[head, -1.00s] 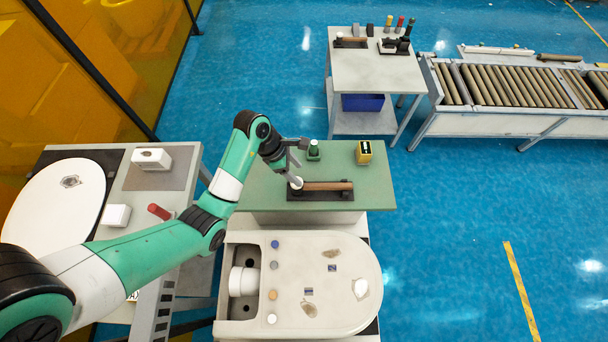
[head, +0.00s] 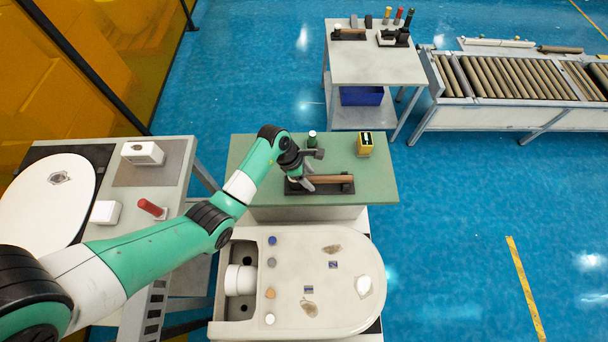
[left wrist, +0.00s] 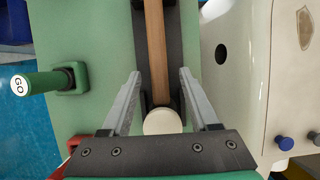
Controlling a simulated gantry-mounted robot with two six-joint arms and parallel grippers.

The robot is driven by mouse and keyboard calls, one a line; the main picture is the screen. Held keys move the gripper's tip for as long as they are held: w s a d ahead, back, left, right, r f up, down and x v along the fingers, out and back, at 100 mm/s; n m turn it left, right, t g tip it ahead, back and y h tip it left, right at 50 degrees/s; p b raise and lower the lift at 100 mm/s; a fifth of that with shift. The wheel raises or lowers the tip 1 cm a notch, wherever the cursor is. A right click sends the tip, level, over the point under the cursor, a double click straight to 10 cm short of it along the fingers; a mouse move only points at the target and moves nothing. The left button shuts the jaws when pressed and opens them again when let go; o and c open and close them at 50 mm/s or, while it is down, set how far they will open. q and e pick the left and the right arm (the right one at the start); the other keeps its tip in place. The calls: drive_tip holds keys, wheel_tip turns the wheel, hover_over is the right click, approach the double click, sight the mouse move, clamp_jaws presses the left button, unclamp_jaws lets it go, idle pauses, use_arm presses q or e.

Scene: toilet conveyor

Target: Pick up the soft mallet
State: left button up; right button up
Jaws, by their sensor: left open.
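The soft mallet, with a brown wooden handle (head: 330,180) and a pale round head (left wrist: 162,121), lies in a black holder (head: 347,188) on the green table. In the head view my left gripper (head: 308,181) is at the left end of the mallet and hides its head. In the left wrist view the left gripper (left wrist: 160,75) is open, with one finger on each side of the mallet near its head. Gaps show between the fingers and the handle. My right gripper is not in view.
A green GO button post (left wrist: 45,82) stands beside the mallet, and a yellow-and-black box (head: 364,144) sits at the table's back. A toilet (head: 345,285) lies in front. A grey table (head: 380,67) and roller conveyor (head: 515,80) stand behind.

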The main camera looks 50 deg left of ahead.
sight(315, 178)
use_arm(q)
drive_tip(key=shift+c, duration=0.3)
clamp_jaws()
drive_tip(key=shift+r, duration=0.1)
drive_tip(key=shift+r+p, duration=0.3)
drive_tip(key=shift+r, duration=0.25)
wheel_tip(315, 178, up, 3)
drive_tip(key=shift+f+p, duration=0.1)
drive_tip(key=shift+p, duration=0.55)
drive_tip(key=s+d+r+p, duration=0.5)
drive_tip(key=s+d+r, duration=0.2)
drive_tip(key=s+r, duration=0.2)
drive_tip(key=s, duration=0.2)
drive_tip(key=shift+s+d, duration=0.3)
drive_tip(key=shift+s, duration=0.1)
